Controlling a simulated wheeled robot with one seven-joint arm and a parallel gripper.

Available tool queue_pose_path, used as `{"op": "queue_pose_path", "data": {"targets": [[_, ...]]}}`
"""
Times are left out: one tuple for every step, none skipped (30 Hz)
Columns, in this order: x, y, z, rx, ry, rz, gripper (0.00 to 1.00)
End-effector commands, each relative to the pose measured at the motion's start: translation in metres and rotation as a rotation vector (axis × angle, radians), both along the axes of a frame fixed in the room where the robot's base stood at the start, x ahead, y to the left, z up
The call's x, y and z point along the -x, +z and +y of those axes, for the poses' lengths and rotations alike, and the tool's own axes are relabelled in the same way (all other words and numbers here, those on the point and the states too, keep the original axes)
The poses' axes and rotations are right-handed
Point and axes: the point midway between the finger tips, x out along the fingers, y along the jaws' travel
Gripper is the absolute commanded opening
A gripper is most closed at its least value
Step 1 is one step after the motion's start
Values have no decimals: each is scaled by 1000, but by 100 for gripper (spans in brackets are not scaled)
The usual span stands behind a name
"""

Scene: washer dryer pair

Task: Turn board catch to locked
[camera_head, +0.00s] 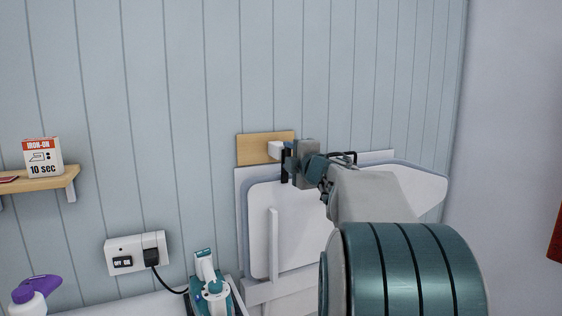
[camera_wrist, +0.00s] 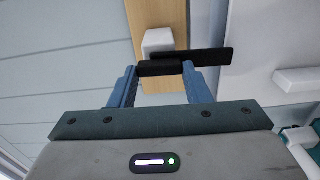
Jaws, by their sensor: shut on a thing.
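The board catch is a black bar (camera_wrist: 208,55) on a white block (camera_wrist: 157,40), fixed to a wooden plate (camera_head: 256,148) on the wall. In the head view the white block (camera_head: 274,150) shows left of my gripper, and the dark bar (camera_head: 284,166) hangs down in front of the board's top edge. My gripper (camera_head: 290,163) is at the catch. In the wrist view its two blue fingers (camera_wrist: 161,73) are shut on the black part of the catch. The folded ironing board (camera_head: 262,225) stands upright against the wall, partly hidden by my arm.
A shelf (camera_head: 55,181) with an iron-on box (camera_head: 43,157) is at the left. Below are a socket (camera_head: 136,253) with a plugged-in cord, a teal and white iron (camera_head: 210,285) and a purple-topped bottle (camera_head: 35,293). The wall above the catch is clear.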

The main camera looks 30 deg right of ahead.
Motion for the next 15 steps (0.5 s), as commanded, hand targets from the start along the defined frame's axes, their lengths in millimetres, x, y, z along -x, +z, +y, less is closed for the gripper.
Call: {"op": "queue_pose_path", "data": {"targets": [[1,-1,-2,11,-3,1,2],[1,-1,-4,17,-5,2,2],[2,-1,-5,23,-7,2,2],[2,-1,-6,28,-9,2,2],[2,-1,-7,31,-10,2,2],[3,-1,-7,35,-11,2,2],[3,-1,-8,37,-11,3,2],[3,-1,-8,38,-12,3,2],[3,-1,-8,40,-12,3,2],[3,-1,-8,40,-12,3,2],[3,-1,-8,41,-12,3,2],[3,-1,-8,41,-12,4,2],[3,-1,-8,41,-12,4,2],[3,-1,-8,41,-12,4,2],[3,-1,-8,41,-12,4,2]]}}
